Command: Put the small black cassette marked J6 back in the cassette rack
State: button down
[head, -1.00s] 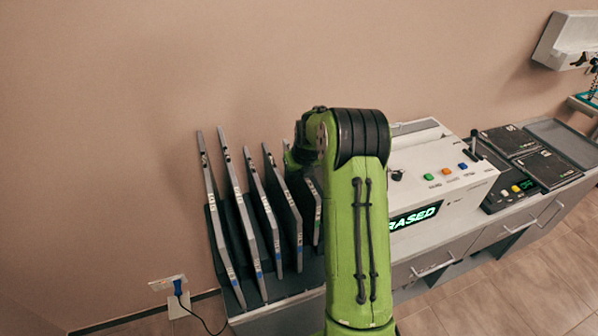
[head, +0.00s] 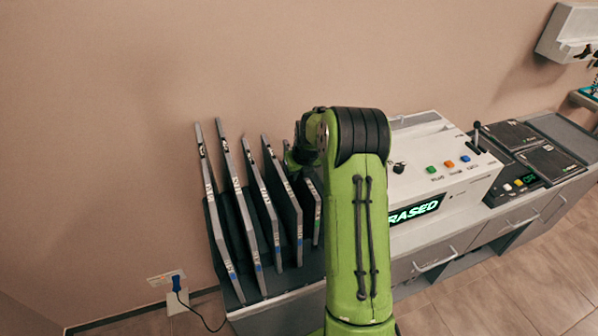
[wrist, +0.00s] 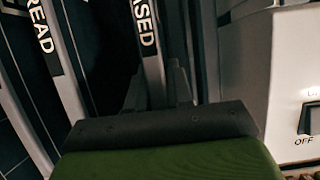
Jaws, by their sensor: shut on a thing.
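The cassette rack (head: 306,272) stands at the left end of the counter, with several tall flat cassettes leaning in it. I cannot read J6 anywhere, nor tell whether the held cassette is fully seated.
Further right, dark flat cassettes (head: 510,136) lie on the counter.

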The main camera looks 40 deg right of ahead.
jog(key=shift+f+b, duration=1.4)
jog(key=shift+f, duration=0.45)
jog(key=c, duration=0.9)
grip_release()
jog(key=shift+c, duration=0.2)
jog(key=p+v, duration=0.1)
jog(key=v, duration=1.5)
jog(key=shift+p, duration=0.4)
jog(key=shift+w, duration=0.1)
notch_tip(320, 180, up, 6)
jog(key=p, duration=0.5)
